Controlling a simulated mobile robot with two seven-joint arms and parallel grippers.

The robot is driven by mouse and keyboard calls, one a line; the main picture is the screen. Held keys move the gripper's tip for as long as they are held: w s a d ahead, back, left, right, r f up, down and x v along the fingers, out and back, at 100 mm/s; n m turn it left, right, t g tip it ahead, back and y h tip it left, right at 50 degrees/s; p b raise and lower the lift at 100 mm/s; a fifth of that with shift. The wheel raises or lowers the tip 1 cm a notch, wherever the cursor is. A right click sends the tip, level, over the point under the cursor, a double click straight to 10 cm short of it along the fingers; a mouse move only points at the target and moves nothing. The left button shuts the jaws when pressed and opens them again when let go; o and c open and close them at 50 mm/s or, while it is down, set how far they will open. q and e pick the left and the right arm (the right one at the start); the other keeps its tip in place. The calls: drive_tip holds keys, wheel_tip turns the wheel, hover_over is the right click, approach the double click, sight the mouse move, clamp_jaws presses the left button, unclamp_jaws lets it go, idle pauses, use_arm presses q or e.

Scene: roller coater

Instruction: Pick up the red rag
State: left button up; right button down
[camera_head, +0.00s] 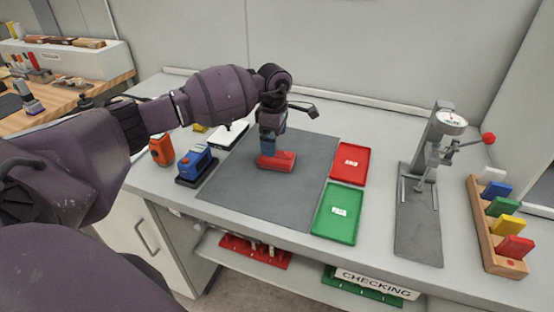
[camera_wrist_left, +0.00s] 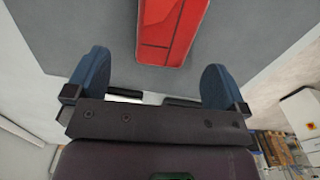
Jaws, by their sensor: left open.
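The red rag (camera_head: 280,162) lies folded as a flat rectangular pad on the grey mat. My left gripper (camera_head: 268,148) points down over the rag's left end and hides part of it. In the left wrist view the rag (camera_wrist_left: 172,30) is at the top centre. The two blue fingertips of my left gripper (camera_wrist_left: 154,76) are spread wide, with nothing between them. The rag is beyond the fingertips in that view, and I cannot tell the exact gap. My right gripper is in neither view.
The grey mat (camera_head: 235,185) has free room around the rag. A red tray (camera_head: 351,162) and a green tray (camera_head: 339,213) lie to its right. A blue device (camera_head: 196,163) and an orange device (camera_head: 161,150) stand left. A dial-gauge stand (camera_head: 418,222) and block rack (camera_head: 487,237) are far right.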

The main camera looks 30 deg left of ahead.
sight(276, 160)
use_arm(q)
drive_tip(key=shift+f, duration=0.4)
drive_tip(key=shift+s+f, duration=0.1)
drive_tip(key=shift+f, duration=0.35)
drive_tip(key=f, duration=0.3)
drive_tip(key=shift+s+a+f, duration=0.1)
drive_tip(key=shift+s+a, duration=0.1)
drive_tip(key=shift+s, duration=0.1)
drive_tip(key=shift+f, duration=0.6)
drive_tip(key=c, duration=0.5)
drive_tip(key=shift+c, duration=2.3)
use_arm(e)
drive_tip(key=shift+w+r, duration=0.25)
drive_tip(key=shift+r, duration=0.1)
use_arm(q)
drive_tip(key=shift+r, duration=0.1)
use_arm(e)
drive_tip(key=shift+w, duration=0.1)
